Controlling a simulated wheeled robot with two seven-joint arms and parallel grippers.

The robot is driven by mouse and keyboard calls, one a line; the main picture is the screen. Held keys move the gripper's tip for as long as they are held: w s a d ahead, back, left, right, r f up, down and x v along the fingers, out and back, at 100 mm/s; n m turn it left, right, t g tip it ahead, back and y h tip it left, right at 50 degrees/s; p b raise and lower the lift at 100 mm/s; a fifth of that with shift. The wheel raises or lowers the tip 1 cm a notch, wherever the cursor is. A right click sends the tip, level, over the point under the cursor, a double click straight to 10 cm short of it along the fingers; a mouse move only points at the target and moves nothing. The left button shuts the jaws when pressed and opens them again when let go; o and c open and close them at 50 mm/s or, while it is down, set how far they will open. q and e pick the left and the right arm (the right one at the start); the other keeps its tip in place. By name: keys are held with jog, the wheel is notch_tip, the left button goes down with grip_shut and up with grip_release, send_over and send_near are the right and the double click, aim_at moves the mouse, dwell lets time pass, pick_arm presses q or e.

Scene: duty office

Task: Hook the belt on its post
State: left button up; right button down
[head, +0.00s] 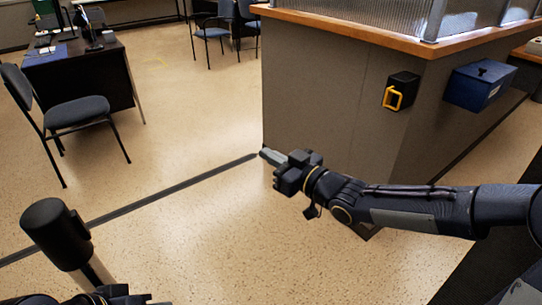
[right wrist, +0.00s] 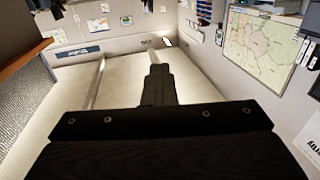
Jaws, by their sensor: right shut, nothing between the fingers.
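A yellow belt end (head: 393,98), shaped like a loop, sits on a black belt case (head: 405,83) on the grey counter's side, right of centre in the head view. A post with a thick black head (head: 55,231) and a silver pole stands at the lower left; its foot is hidden. My right gripper (head: 267,154) is shut and empty, left of the belt case and apart from it, by the counter's corner in the picture. It also shows in the right wrist view (right wrist: 158,72), where I make out neither belt nor post.
The grey counter (head: 320,85) with a wooden top fills the right side. A blue box (head: 478,86) hangs on it. A chair (head: 75,112) and a dark desk (head: 85,78) stand at the left. A dark strip (head: 170,190) crosses the otherwise clear floor.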

jog(key=c, duration=2.1)
grip_release()
jog(key=shift+c, duration=0.2)
jog(key=o, duration=0.5)
jog(key=p+v, duration=0.1)
jog(key=v, duration=0.6)
jog(key=shift+s+d, duration=0.25)
jog(key=shift+d, duration=0.05)
